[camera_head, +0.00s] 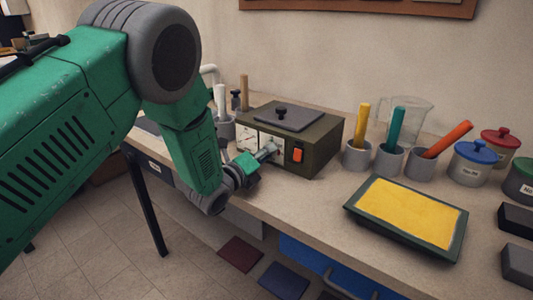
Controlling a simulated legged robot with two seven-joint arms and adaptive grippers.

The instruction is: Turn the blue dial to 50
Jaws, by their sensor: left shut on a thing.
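An olive-green box (322,137) with a dark lid and black knob on top stands on the bench against the wall. Its front has pale scale panels (246,139) and an orange switch (297,155). My left gripper (268,150) reaches in from the left and its fingers are shut at the front panel, left of the switch. The blue dial itself is hidden behind the fingers, which appear closed on it. Its pointer and reading cannot be made out. My right gripper is out of view.
Grey cups (388,162) holding yellow, teal and orange sticks stand right of the box, before a clear jug (408,118). A dark tray (364,222) with a yellow sheet lies at the front. Lidded jars (470,165) and dark blocks (517,222) stand at the right.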

